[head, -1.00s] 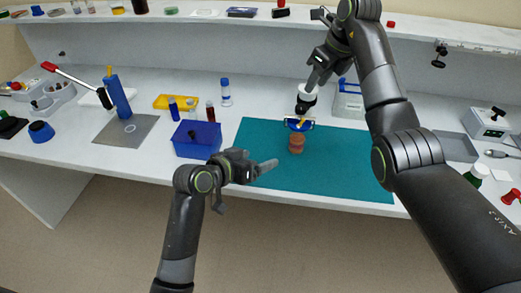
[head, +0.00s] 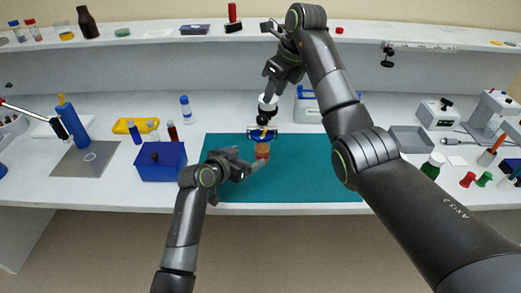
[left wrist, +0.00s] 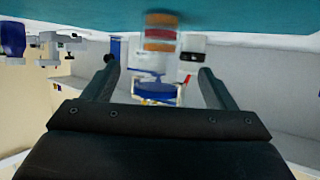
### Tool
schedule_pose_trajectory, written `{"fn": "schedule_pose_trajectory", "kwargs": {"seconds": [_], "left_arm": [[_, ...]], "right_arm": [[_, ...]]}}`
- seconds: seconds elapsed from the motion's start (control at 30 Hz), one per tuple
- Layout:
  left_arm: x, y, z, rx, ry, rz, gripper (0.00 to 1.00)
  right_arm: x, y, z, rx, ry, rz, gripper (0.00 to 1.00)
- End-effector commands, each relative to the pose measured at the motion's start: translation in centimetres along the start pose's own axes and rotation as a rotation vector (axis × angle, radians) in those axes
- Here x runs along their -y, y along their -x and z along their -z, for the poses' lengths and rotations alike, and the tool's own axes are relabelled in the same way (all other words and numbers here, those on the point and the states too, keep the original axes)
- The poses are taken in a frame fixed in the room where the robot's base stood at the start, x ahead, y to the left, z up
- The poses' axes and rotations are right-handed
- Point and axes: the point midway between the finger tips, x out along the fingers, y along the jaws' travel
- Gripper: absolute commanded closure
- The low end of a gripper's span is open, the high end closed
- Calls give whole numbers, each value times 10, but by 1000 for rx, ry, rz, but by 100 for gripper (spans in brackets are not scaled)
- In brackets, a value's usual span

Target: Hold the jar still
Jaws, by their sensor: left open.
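The jar (head: 262,151), with orange and reddish bands, stands on the teal mat (head: 310,180). My left gripper (head: 252,165) is open and low over the mat, its fingers pointing at the jar. In the upside-down left wrist view the jar (left wrist: 160,40) appears blurred, ahead of the open fingers (left wrist: 160,82) and roughly centred between them; they do not grip it. A blue round piece (left wrist: 155,92) with a pale frame sits at the jar's top. My right gripper (head: 272,72) is above, over a white and black part (head: 267,104); its jaws are not clear.
A blue box (head: 160,165) stands left of the mat, with several small bottles and a yellow tray (head: 135,126) behind it. A grey tray (head: 410,139) and a green bottle (head: 433,165) stand at right. The mat's right part is clear.

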Motion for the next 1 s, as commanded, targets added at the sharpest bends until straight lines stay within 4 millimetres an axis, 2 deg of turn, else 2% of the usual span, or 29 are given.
{"fn": "schedule_pose_trajectory", "kwargs": {"seconds": [0.2,0.6,0.8,1.0], "left_arm": [[-1,-30,0,1,0,-2,21],[0,-75,1,0,0,-2,21],[0,-88,0,0,-1,-1,21],[0,-91,0,-1,0,0,21]], "right_arm": [[0,0,0,0,0,0,64],[0,0,0,0,0,0,64],[0,0,0,0,0,0,64],[0,0,0,0,0,0,64]]}}
